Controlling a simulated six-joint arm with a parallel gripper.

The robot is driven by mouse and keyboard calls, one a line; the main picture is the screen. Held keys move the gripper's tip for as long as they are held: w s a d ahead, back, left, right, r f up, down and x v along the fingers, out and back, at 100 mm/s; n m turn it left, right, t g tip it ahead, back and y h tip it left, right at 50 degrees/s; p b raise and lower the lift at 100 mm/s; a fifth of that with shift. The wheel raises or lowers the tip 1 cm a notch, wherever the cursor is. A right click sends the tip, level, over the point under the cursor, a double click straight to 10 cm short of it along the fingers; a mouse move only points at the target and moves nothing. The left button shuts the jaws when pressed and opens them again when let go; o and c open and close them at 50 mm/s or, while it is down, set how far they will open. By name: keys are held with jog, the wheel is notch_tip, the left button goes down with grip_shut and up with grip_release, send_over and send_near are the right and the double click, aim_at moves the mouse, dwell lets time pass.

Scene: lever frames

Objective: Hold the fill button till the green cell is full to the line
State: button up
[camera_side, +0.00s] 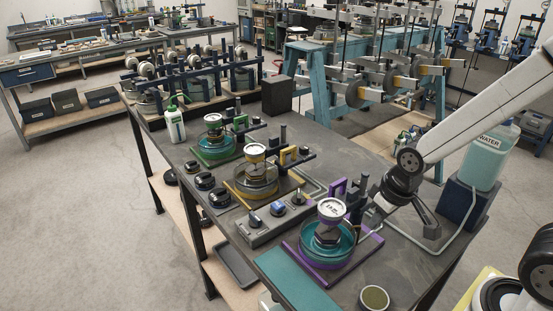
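The green cell (213,150) stands at the back of the bench row, on a green base, with a round weight or gauge on top. Teal liquid shows low in its clear dish; its fill line is too small to make out. A grey control box (262,229) with several small knobs or buttons sits at the bench's front left edge. Which of them is the fill button I cannot tell. My gripper (374,212) is at the right, beside the purple cell (329,240), apart from the control box and the green cell. Its fingertips are small and partly lost against the purple frame.
A yellow cell (256,178) stands between the green and purple cells. Black knobs (205,181) line the left edge. A water tank (487,155) with a tube stands at the right. A white-and-green bottle (175,122) and dark block (277,95) stand behind.

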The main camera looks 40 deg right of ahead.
aim_at(279, 204)
jog(key=shift+w+a, duration=0.1)
grip_shut()
jog(key=w+a+r+n+g, duration=0.1)
jog(key=w+a+r, duration=0.1)
jog(key=w+a, duration=0.1)
jog(key=w+a+r+n+g, duration=0.1)
jog(key=w+a+r+g, duration=0.1)
jog(key=w+r, duration=0.1)
jog(key=shift+w+a+r+n, duration=0.1)
jog(key=shift+a+r+n, duration=0.05)
jog(key=shift+a+n, duration=0.2)
jog(key=w+a+r+m, duration=0.1)
jog(key=w+r, duration=0.1)
jog(key=w, duration=0.6)
jog(key=w+a+r+m, duration=0.1)
jog(key=w+a+r, duration=0.1)
jog(key=w, duration=0.6)
jog(key=shift+m, duration=0.35)
jog(key=shift+s+f, duration=0.1)
jog(key=shift+f, duration=0.05)
notch_tip(279, 204, down, 14)
jog(key=shift+r, duration=0.1)
